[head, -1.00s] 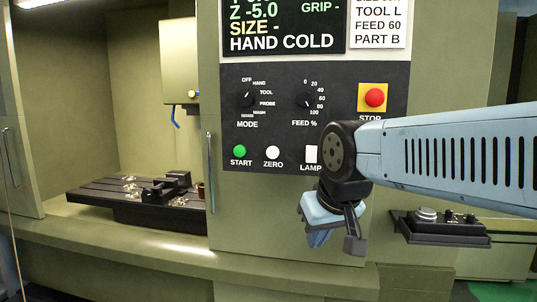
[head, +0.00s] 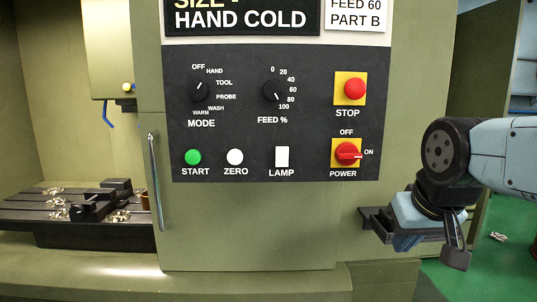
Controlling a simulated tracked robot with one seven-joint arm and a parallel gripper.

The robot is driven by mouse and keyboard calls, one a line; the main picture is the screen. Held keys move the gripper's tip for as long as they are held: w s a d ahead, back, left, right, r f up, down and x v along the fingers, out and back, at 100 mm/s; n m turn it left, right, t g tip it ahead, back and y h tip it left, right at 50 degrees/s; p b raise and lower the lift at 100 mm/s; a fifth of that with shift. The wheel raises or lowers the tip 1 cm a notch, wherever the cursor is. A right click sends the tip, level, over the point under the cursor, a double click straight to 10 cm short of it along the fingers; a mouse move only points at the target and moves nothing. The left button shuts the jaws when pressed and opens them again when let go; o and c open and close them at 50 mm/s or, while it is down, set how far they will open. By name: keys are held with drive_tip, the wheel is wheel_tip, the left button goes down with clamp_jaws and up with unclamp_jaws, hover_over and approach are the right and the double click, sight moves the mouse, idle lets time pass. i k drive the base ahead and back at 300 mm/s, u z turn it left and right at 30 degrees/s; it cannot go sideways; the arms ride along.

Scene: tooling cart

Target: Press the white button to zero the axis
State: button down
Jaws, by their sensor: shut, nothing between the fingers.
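The white ZERO button (head: 235,157) is a round cap low on the dark control panel (head: 310,115), in the head view. It sits between the green START button (head: 193,157) and the white rectangular LAMP switch (head: 282,157). Nothing covers it. My gripper (head: 406,242) hangs at the right, below and well to the right of the panel, apart from all the buttons. It is shut and empty, and its fingertips are hard to make out.
A red STOP button (head: 355,89) and a red POWER switch (head: 347,153) set to ON are on the panel's right side. MODE (head: 202,90) and FEED (head: 276,90) knobs sit above the buttons. A vertical door handle (head: 155,180) stands left of the panel.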

sight(234, 157)
drive_tip(key=z, duration=0.8)
drive_tip(key=k, duration=2.2)
drive_tip(key=u, duration=0.9)
drive_tip(key=i, duration=1)
drive_tip(key=z, duration=0.05)
